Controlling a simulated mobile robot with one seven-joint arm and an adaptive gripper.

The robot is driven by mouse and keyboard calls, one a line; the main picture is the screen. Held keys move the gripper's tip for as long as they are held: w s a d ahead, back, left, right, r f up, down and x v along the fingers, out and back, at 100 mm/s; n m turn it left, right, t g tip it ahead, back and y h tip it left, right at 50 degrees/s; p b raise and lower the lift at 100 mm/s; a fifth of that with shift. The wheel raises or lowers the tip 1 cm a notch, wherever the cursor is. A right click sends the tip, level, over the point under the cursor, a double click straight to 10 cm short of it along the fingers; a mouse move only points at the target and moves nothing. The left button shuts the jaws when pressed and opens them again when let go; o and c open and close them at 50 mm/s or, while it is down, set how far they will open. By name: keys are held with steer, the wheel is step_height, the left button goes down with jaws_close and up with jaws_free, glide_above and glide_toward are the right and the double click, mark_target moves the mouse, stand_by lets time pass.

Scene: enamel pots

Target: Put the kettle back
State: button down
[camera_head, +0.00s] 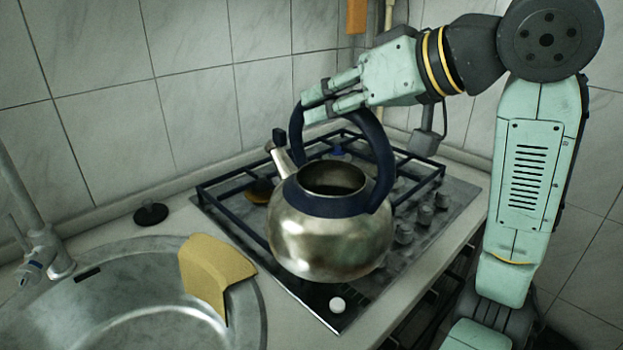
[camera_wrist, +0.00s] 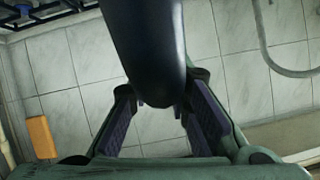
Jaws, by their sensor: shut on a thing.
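The kettle (camera_head: 325,237) is round brushed metal with a dark blue rim, a short spout at the left and a dark arched handle (camera_head: 378,150). Its top opening is uncovered. It appears over the front left part of the gas stove (camera_head: 447,200); whether its base touches the grate is hidden. My gripper (camera_head: 310,105) is shut on the upper left part of the handle. In the wrist view the dark handle (camera_wrist: 146,45) runs between my two fingers.
A steel sink (camera_head: 130,290) with a tap (camera_head: 45,240) is at the left, a yellow cloth (camera_head: 215,272) over its edge. A black stopper (camera_head: 150,214) lies behind the sink. Tiled walls stand behind.

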steer(key=w+a+f+p, duration=0.1)
steer(key=w+f+p, duration=0.1)
steer(key=w, duration=0.5)
steer(key=w+a+f+p, duration=0.1)
steer(key=w+p, duration=0.3)
steer(key=w, duration=0.4)
steer(key=shift+w+f, duration=0.25)
steer(key=shift+f, duration=0.7)
steer(key=shift+f, duration=0.35)
steer(key=c, duration=1.5)
jaws_free()
steer(key=b+v, duration=0.2)
steer(key=v, duration=1)
steer(key=shift+r, duration=0.35)
